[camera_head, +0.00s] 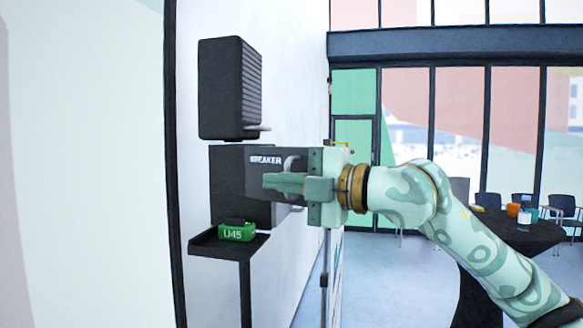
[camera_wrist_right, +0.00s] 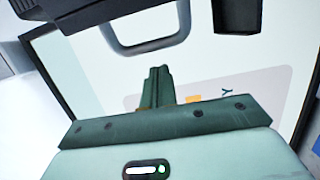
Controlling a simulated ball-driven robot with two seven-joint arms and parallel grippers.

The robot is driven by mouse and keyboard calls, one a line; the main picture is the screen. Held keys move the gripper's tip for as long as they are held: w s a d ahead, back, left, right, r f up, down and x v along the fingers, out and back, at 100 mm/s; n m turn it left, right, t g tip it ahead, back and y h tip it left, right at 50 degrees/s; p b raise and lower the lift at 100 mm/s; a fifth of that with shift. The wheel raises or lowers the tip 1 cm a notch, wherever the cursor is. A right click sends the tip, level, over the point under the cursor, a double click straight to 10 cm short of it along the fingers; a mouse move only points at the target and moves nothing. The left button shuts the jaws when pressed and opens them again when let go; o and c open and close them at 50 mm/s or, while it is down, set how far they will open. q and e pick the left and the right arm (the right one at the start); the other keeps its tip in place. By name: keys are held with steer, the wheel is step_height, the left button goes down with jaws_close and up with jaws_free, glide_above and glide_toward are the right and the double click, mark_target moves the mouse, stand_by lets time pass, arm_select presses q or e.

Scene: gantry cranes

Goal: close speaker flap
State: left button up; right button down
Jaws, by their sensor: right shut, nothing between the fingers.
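A dark box (camera_head: 227,185) is on the white wall, below a black ribbed unit (camera_head: 220,90). My left gripper is out of view.
A small dark shelf (camera_head: 207,245) below the box holds a green block (camera_head: 237,231) marked U45. A dark table (camera_head: 500,232) with a bottle (camera_head: 525,212) and chairs stands at the right. A pale wall edge is close on the left.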

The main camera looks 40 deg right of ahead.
steer(key=shift+d+f, duration=0.1)
steer(key=shift+d, duration=1.05)
steer(key=shift+d+y, duration=0.1)
steer(key=shift+y, duration=0.2)
